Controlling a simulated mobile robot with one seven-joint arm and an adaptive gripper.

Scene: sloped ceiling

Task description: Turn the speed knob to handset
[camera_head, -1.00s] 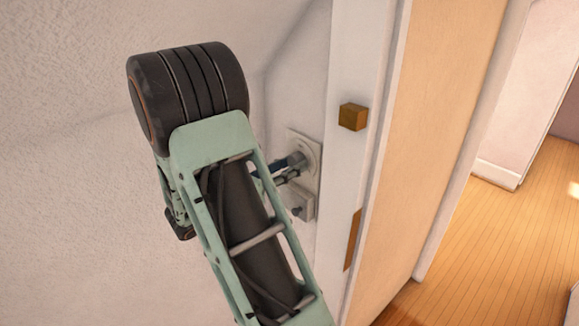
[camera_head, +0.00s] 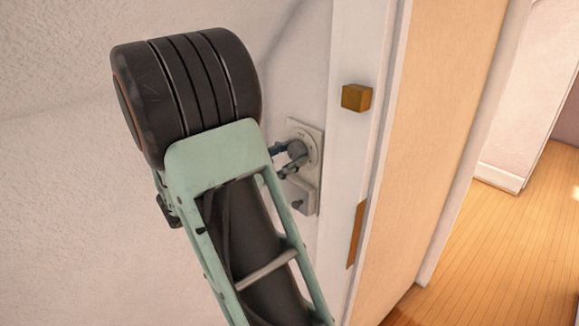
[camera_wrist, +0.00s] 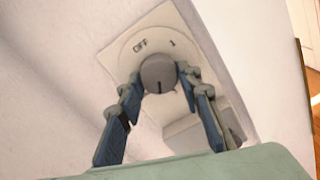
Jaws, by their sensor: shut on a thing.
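The speed knob (camera_wrist: 158,72) is a round grey dial on a pale wall plate (camera_wrist: 178,30). In the wrist view the plate looks tilted, with "OFF" and "1" marked at the knob's far side. A dark line on the knob's face points down in that view. My gripper (camera_wrist: 160,79) has one blue-and-grey finger at each side of the knob and is shut on it. In the head view the knob (camera_head: 297,150) shows right of my arm, with my gripper (camera_head: 289,158) at it. No handset mark is readable; the dial's lower part is hidden.
A small box with a dark knob (camera_head: 297,203) sits just below the plate. A white door frame (camera_head: 350,150) with brown blocks (camera_head: 356,97) stands close at the right. Open wooden floor (camera_head: 500,250) lies farther right. Bare wall is at the left.

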